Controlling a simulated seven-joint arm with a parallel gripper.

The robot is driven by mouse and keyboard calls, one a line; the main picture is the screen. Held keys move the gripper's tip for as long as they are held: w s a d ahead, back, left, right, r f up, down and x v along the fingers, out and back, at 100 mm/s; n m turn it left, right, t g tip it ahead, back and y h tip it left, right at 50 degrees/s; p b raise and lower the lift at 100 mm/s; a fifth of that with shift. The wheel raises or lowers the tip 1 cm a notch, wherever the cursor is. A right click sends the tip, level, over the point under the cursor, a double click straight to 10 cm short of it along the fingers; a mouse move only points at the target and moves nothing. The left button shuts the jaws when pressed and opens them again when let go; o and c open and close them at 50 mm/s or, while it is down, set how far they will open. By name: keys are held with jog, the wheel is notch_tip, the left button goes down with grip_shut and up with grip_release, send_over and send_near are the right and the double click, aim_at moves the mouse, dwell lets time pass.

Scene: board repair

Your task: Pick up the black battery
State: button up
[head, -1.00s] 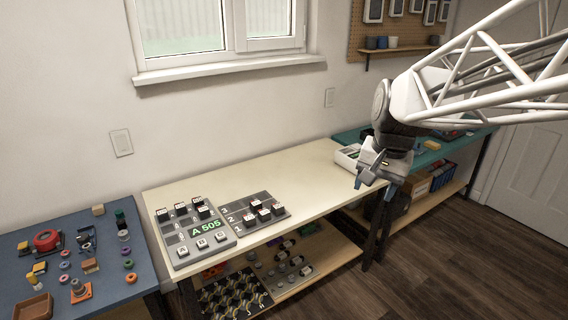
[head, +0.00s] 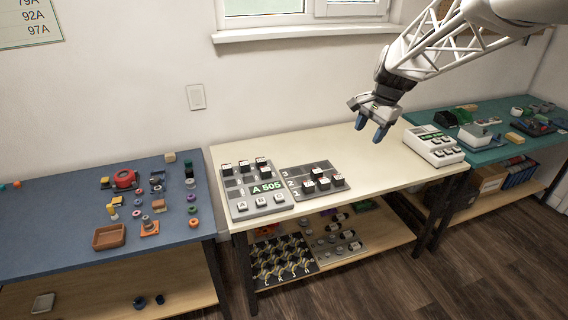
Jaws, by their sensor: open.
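My gripper (head: 370,128) is open and empty, its blue fingers pointing down above the right part of the cream table (head: 385,168). I cannot make out for certain which thing is the black battery. Small dark and white pieces lie on a grey tray (head: 334,247) on the lower shelf, too small to identify. Black-and-white blocks stand on a grey panel (head: 278,199) marked A 505 and on a grey rack (head: 328,168) numbered 1 to 3. My gripper is well apart from all of these, to their upper right.
A blue table (head: 50,220) at left holds a brown tray (head: 109,237) and many small parts. A white device (head: 432,146) stands at the cream table's right end. A teal table (head: 480,160) at right is cluttered. The cream table's middle is clear.

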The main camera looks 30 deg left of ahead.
jog(key=w+a+f+m+g, duration=0.1)
jog(key=w+a+f, duration=0.35)
jog(key=a, duration=0.45)
jog(key=w+a+f+m+g, duration=0.1)
jog(key=w+a+f, duration=0.4)
jog(key=a, duration=0.5)
jog(key=m+g, duration=0.1)
jog(key=m, duration=0.1)
send_over(266, 168)
jog(key=w+d, duration=0.2)
notch_tip(266, 168, down, 16)
jog(key=shift+y, duration=0.4)
jog(key=shift+s, duration=0.1)
jog(key=shift+x, duration=1.3)
jog(key=shift+x, duration=2.6)
